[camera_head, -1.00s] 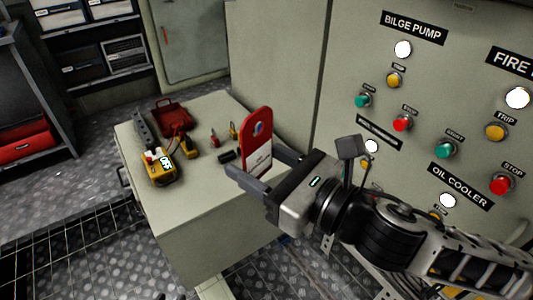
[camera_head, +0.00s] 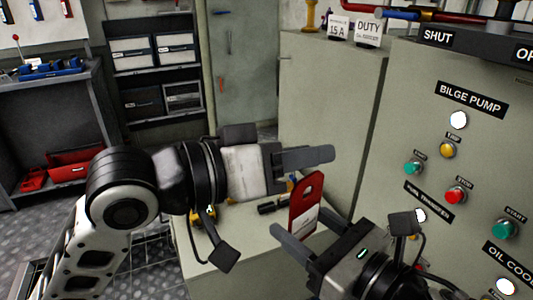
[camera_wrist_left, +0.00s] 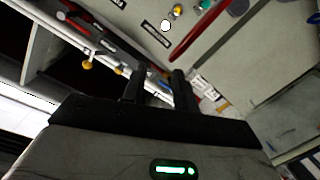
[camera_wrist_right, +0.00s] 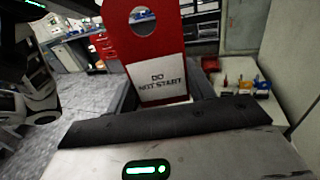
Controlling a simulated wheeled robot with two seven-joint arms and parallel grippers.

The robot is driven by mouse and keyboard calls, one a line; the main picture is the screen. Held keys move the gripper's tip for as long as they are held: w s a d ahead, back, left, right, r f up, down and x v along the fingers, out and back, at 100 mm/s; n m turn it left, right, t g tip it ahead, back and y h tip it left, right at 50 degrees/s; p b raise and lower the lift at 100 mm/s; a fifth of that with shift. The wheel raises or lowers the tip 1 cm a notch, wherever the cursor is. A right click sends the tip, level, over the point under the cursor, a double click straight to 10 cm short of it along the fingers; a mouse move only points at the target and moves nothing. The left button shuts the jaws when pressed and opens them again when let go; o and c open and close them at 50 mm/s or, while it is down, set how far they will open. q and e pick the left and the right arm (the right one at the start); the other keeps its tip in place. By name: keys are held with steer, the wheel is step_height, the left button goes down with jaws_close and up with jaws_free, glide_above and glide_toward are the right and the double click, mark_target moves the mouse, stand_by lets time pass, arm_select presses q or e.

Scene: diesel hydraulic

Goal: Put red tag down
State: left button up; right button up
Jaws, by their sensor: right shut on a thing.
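The red tag (camera_head: 304,205) has a hole at its top and a white lower panel. In the right wrist view the red tag (camera_wrist_right: 150,45) reads "DO NOT START". My right gripper (camera_head: 305,240) is shut on its lower part and holds it up, slightly tilted, in front of the grey cabinet. My left gripper (camera_head: 325,156) is just above and left of the tag's top, seemingly apart from it. In the left wrist view its fingers (camera_wrist_left: 157,82) are spread with nothing visible between them.
The low grey bench top (camera_head: 245,245) is partly hidden behind my left arm; small tools show on it in the right wrist view. The control panel (camera_head: 440,150) with lit buttons stands at the right. A red toolbox (camera_head: 75,168) is on the left shelf.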

mark_target(317, 190)
arm_select(q)
steer(key=s+a+r+m+g+y, duration=0.25)
steer(key=s+a+y, duration=0.2)
steer(key=y, duration=0.35)
steer(key=shift+t, duration=0.35)
steer(key=x, duration=1.1)
steer(key=shift+d+f, duration=0.2)
steer(key=shift+d, duration=0.2)
jaws_close()
arm_select(e)
steer(key=o, duration=1)
